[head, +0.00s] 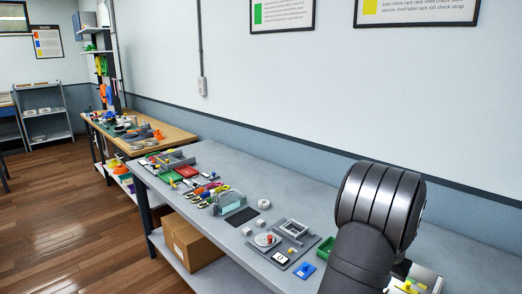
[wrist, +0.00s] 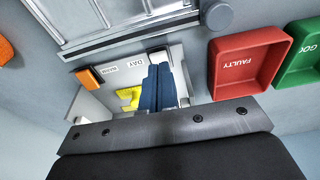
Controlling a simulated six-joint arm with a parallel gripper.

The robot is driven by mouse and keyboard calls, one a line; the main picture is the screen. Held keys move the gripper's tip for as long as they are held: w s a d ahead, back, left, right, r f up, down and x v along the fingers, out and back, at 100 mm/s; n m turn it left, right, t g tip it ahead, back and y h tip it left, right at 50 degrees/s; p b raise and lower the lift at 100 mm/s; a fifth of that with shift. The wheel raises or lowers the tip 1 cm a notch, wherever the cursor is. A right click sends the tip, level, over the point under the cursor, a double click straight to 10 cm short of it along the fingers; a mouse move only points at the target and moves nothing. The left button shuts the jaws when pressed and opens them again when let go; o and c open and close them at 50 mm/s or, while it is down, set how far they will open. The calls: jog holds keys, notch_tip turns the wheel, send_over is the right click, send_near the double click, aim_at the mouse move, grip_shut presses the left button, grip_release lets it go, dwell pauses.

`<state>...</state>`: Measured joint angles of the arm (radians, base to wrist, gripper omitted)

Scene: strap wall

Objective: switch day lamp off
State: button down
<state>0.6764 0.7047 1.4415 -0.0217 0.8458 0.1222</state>
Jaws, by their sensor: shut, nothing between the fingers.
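In the wrist view, a pale panel (wrist: 190,75) carries a label reading DAY (wrist: 136,62) and a second label (wrist: 109,70) too small to read surely. An orange part (wrist: 90,78) sits at the panel's left end. A yellow part (wrist: 128,97) shows left of my fingers. My gripper (wrist: 160,69) has blue fingers, shut and empty, pointing at the panel just right of the DAY label. The fingers cover part of the panel there. I cannot tell whether they touch it. No lamp or its state is clear. In the head view my arm hides the gripper.
A red tray marked FAULTY (wrist: 246,61) and a green tray (wrist: 302,50) lie right of the panel. A metal-railed frame (wrist: 130,20) is above it. In the head view, the grey bench (head: 290,190) holds a blue piece (head: 304,270) and many small items further left.

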jog(key=shift+f, duration=0.8)
jog(key=shift+r, duration=0.1)
notch_tip(320, 180, up, 8)
dwell(0.6)
notch_tip(320, 180, down, 8)
jog(key=shift+f, duration=0.1)
dwell(0.7)
jog(key=shift+r, duration=0.25)
